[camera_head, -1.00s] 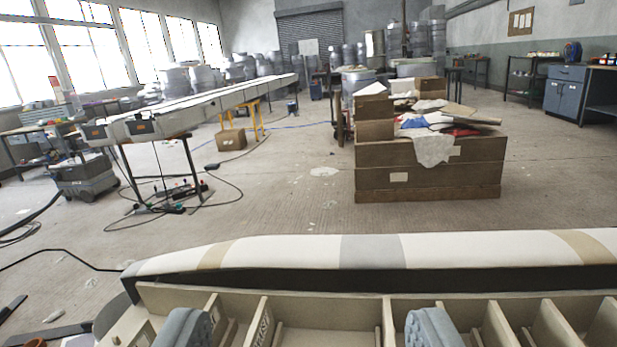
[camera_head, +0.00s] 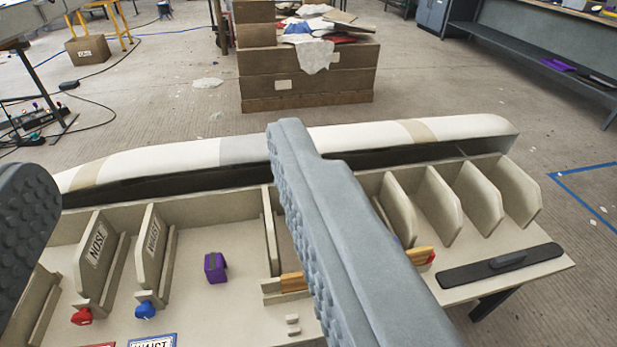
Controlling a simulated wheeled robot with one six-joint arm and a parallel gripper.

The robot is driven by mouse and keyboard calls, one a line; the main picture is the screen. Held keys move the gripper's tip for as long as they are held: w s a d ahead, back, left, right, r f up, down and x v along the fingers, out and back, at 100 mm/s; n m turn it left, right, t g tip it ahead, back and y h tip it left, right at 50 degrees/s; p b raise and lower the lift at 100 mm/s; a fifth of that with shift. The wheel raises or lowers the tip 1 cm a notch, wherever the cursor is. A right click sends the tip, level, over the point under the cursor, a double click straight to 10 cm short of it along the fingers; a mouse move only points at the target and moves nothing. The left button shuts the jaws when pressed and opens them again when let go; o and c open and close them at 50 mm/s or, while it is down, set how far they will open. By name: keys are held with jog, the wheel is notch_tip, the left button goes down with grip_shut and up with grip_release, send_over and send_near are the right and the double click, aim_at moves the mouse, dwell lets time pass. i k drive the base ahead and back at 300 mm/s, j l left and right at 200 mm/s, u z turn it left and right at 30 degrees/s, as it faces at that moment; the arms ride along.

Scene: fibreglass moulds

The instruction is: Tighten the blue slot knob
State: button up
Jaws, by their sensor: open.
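A blue knob (camera_head: 145,310) sits at the near foot of an upright lettered panel (camera_head: 151,245) on the cream mould frame (camera_head: 200,310). A red knob (camera_head: 82,316) sits to its left at the foot of a panel that seems to read NOSE (camera_head: 97,247). My gripper (camera_head: 160,170) is open, with one grey ridged finger at the left edge and the other crossing the middle right. The blue knob appears between the fingers in the picture, with neither finger touching it. The right finger hides part of the frame.
A purple block (camera_head: 215,267) lies right of the blue knob. A wooden bar (camera_head: 292,282) runs behind the right finger. A black handled plate (camera_head: 500,265) lies at the frame's right end. A long white mould (camera_head: 350,137) lies behind; wooden crates (camera_head: 305,83) stand beyond on open floor.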

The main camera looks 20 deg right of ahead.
aim_at(145, 311)
jog(key=u, duration=0.75)
jog(key=k+j+z, duration=0.2)
jog(key=j, duration=0.2)
jog(key=k+j+z, duration=0.2)
jog(key=j, duration=0.15)
